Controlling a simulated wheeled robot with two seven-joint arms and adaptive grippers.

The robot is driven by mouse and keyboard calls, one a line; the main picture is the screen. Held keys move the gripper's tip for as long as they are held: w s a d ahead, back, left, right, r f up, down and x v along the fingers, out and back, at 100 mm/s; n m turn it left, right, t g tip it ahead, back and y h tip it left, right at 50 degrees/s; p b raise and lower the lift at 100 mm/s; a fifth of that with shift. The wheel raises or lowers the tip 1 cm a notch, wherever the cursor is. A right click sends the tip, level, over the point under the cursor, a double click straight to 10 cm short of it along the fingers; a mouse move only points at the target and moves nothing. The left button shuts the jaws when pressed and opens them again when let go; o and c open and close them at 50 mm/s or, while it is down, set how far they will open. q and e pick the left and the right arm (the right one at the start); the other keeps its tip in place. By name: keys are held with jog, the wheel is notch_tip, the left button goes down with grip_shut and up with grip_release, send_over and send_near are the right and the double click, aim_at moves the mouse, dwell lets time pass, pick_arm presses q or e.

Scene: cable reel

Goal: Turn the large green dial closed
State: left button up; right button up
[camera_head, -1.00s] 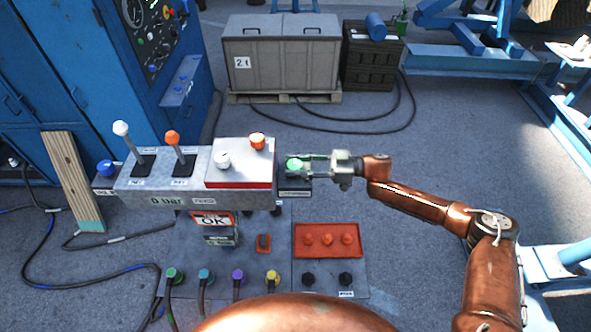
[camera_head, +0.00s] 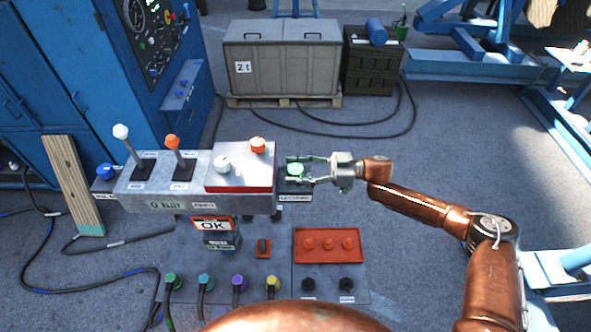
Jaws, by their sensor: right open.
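The large green dial (camera_head: 295,170) sits on a small dark box at the right end of the grey control panel (camera_head: 170,203). My right gripper (camera_head: 299,170) reaches in from the right. Its jaws are open, with one finger on the far side of the dial and one on the near side. I cannot tell whether the fingers touch it. My left gripper is not in view.
Below are a red plate (camera_head: 328,255) and several cable plugs.

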jog(key=d, duration=1.2)
jog(key=shift+w, duration=0.1)
